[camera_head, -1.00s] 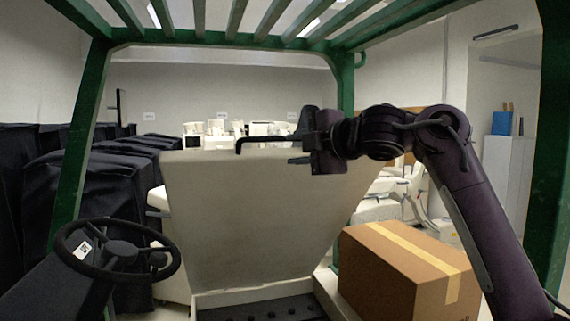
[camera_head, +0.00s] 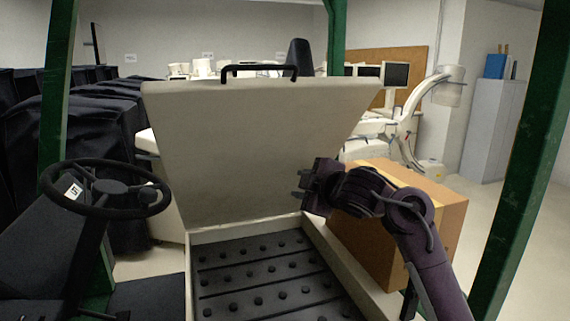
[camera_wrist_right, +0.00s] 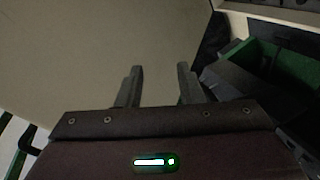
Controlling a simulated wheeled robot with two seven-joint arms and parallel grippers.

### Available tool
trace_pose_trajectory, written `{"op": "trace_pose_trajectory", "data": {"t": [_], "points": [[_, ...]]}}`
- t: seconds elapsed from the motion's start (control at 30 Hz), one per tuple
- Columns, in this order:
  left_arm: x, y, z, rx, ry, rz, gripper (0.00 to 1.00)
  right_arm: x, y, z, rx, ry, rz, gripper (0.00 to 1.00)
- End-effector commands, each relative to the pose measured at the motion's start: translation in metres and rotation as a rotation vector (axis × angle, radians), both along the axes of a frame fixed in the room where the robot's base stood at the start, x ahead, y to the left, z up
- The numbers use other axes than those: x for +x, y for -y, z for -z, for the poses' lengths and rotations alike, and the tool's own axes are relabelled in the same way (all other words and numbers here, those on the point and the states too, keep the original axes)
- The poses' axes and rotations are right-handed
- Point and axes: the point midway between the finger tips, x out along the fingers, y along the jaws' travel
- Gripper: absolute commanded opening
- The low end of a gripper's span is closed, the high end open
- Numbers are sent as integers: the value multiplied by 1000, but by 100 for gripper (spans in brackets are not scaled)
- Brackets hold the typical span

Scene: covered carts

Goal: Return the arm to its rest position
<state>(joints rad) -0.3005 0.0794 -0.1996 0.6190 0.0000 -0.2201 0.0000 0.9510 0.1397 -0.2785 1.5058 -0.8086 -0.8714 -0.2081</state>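My right arm comes in from the lower right of the head view. Its gripper (camera_head: 302,186) is in front of the right side of a raised beige lid (camera_head: 235,150), below the lid's black handle (camera_head: 258,67). In the right wrist view the two fingers of the gripper (camera_wrist_right: 157,85) stand apart with nothing between them. The handle is free of the gripper. The lid stands up and leans back over an open compartment with a dark studded floor (camera_head: 265,275). My left gripper is not in view.
A cardboard box (camera_head: 400,220) stands close behind my right arm. A black steering wheel (camera_head: 105,188) is at the left. Green posts (camera_head: 525,150) frame both sides. Dark covered carts (camera_head: 95,150) stand at the left, and white equipment stands behind the lid.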

Motion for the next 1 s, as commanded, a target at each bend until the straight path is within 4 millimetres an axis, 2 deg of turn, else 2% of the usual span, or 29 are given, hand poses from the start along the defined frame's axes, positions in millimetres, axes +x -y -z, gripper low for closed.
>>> {"op": "trace_pose_trajectory", "data": {"t": [0.03, 0.17, 0.2, 0.27, 0.37, 0.5, 0.6, 0.7, 0.8, 1.0], "points": [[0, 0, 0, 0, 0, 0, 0, -8, 6, 37, 34, -58, 45, 34], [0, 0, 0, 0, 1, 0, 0, -36, 27, 111, 123, -195, 181, 34], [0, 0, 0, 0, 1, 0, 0, -48, 34, 133, 148, -240, 224, 34], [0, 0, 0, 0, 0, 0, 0, -67, 45, 164, 186, -309, 293, 34], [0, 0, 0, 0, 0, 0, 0, -106, 64, 213, 245, -427, 409, 34], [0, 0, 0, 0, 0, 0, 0, -172, 91, 271, 319, -599, 580, 34], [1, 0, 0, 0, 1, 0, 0, -221, 108, 300, 362, -712, 695, 34], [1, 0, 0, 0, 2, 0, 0, -260, 121, 318, 392, -799, 786, 34], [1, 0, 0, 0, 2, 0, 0, -291, 130, 329, 411, -865, 854, 34], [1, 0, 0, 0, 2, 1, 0, -341, 143, 341, 440, -971, 968, 34]]}}
